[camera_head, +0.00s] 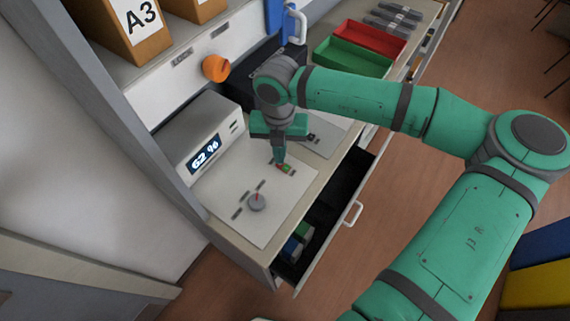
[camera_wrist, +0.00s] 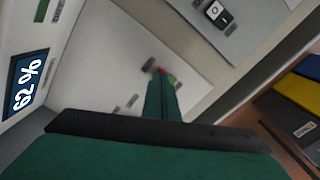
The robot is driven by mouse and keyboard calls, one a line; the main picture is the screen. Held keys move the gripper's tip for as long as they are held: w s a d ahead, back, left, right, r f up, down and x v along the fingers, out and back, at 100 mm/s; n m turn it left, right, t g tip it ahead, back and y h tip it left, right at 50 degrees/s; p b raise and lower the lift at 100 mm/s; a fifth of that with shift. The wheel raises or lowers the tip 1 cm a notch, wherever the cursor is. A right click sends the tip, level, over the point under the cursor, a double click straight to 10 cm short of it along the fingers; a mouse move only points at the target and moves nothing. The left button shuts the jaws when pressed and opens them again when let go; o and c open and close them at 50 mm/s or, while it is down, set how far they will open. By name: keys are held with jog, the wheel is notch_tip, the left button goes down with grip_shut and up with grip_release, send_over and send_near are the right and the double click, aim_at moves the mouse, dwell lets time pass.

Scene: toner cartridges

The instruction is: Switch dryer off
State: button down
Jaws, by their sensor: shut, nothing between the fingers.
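A white box with a lit display reading 62 % (camera_head: 205,153) stands at the back of the counter; its display also shows in the wrist view (camera_wrist: 25,84). A small red and green switch (camera_head: 287,169) sits near the panel's right side. My gripper (camera_head: 280,161) is shut and empty, pointing down with its tips right at this switch. In the wrist view the fingers (camera_wrist: 165,82) partly cover the red and green; touching or apart, I cannot tell.
A second grey panel with a black rocker switch (camera_wrist: 217,14) lies to the right. An orange knob (camera_head: 216,68) is on the back wall. Red (camera_head: 370,38) and green (camera_head: 350,58) trays stand farther right. An open drawer (camera_head: 326,220) juts out below the counter's front edge.

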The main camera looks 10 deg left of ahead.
jog(key=shift+s+a+f, duration=0.1)
jog(key=shift+a+f, duration=0.05)
dwell(0.7)
jog(key=shift+f, duration=0.55)
dwell(0.4)
jog(key=shift+w+r, duration=0.2)
jog(key=shift+r, duration=0.3)
jog(key=shift+d+r, duration=0.25)
jog(key=shift+r, duration=0.3)
jog(key=shift+s+a+r, duration=0.15)
jog(key=shift+a+r, duration=0.05)
jog(key=shift+r, duration=0.65)
jog(key=shift+d+r, duration=0.1)
jog(key=shift+r, duration=1.5)
